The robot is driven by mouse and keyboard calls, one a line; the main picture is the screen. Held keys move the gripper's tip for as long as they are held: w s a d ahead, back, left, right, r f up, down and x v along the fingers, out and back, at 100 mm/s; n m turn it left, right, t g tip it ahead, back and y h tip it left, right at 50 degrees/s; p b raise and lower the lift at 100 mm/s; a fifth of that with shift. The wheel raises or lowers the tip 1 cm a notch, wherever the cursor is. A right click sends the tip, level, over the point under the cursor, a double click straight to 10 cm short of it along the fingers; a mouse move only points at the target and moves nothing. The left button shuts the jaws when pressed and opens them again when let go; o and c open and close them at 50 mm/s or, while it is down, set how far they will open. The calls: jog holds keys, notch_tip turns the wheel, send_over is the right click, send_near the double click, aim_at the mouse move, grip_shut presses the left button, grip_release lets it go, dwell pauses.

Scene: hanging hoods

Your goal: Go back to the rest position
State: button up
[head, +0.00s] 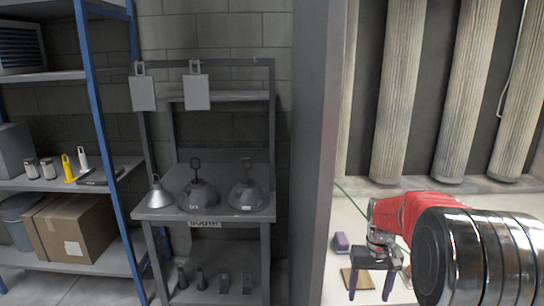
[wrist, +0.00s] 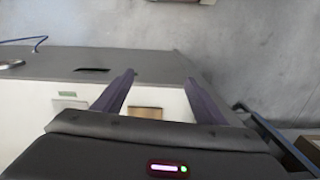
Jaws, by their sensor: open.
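My gripper (head: 371,285) hangs at the lower right of the head view, below the red-covered part of my arm. Its two dark fingers point down and stand apart, with nothing between them. In the wrist view my gripper (wrist: 160,92) shows two dark purple fingers spread wide and empty. Three grey hoods with ring handles stand on the rack's middle shelf: a small one (head: 158,194), a middle one (head: 198,194) and a right one (head: 247,195). My gripper is well to the right of them, beyond a grey pillar.
The grey rack (head: 268,233) has two hanging plates (head: 197,92) at its top. A blue-post shelf with a cardboard box (head: 70,228) stands at left. A grey pillar (head: 312,150) separates the rack from a pale surface. A purple block (head: 341,242) and a brown board (head: 357,279) lie near my gripper.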

jog(key=s+a+r+t, duration=0.2)
jog(key=s+a+r, duration=0.1)
jog(key=s, duration=0.6)
jog(key=s+a+r+t, duration=0.2)
jog(key=s+a+r, duration=0.2)
jog(key=s, duration=0.5)
jog(key=s+a+r+n+t, duration=0.1)
jog(key=s+a+r, duration=0.3)
jog(key=s+r, duration=0.3)
jog(key=shift+s+a+r+t, duration=0.15)
jog(key=shift+s+r+t, duration=0.2)
jog(key=shift+s, duration=0.8)
jog(key=shift+f, duration=0.1)
